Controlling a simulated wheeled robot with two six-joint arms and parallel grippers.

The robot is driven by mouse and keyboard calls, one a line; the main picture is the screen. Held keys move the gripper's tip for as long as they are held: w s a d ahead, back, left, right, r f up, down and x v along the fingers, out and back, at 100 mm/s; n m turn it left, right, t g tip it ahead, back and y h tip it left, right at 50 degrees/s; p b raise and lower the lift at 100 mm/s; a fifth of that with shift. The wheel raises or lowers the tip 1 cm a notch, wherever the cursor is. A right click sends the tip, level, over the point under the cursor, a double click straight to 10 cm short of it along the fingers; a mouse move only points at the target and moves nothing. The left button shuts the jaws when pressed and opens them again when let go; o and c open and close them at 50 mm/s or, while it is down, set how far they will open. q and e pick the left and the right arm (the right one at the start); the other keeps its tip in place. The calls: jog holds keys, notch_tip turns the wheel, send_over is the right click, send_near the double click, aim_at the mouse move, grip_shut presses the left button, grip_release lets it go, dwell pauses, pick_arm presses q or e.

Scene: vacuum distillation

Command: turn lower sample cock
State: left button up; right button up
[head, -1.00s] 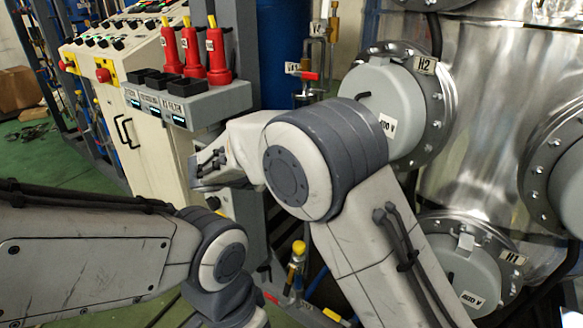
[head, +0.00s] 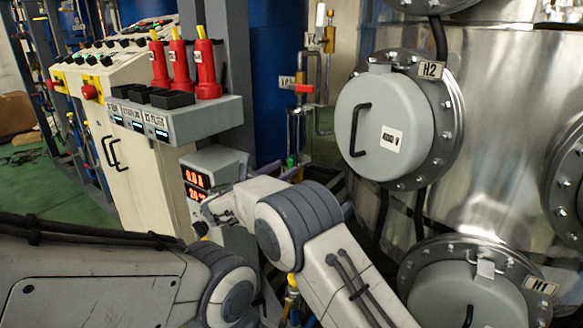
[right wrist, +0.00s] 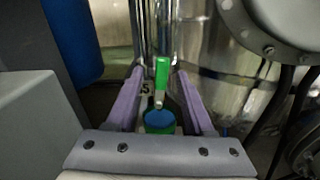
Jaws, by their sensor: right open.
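The lower sample cock shows in the right wrist view as an upright green handle (right wrist: 161,74) above a round blue part (right wrist: 158,121). In the head view only a small green spot (head: 291,162) shows low on the pipe. My right gripper (right wrist: 160,84) is open, with one purple-grey finger on each side of the handle and gaps visible; I cannot tell how far the tips reach past it. In the head view the right gripper (head: 288,173) is partly hidden behind my own arm, close to the pipe. My left gripper is outside the view; only its arm shows.
A red handle (head: 299,88) sits higher on the same pipework. The steel vessel (head: 490,130) with flanged hatches (head: 385,130) stands right.

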jog(key=shift+w+d, duration=0.35)
jog(key=shift+w, duration=0.05)
jog(key=shift+d, duration=0.1)
jog(key=shift+c, duration=0.3)
jog(key=shift+d, duration=0.1)
grip_shut()
jog(key=shift+a+f, duration=0.1)
jog(key=shift+a, duration=0.1)
dwell(0.6)
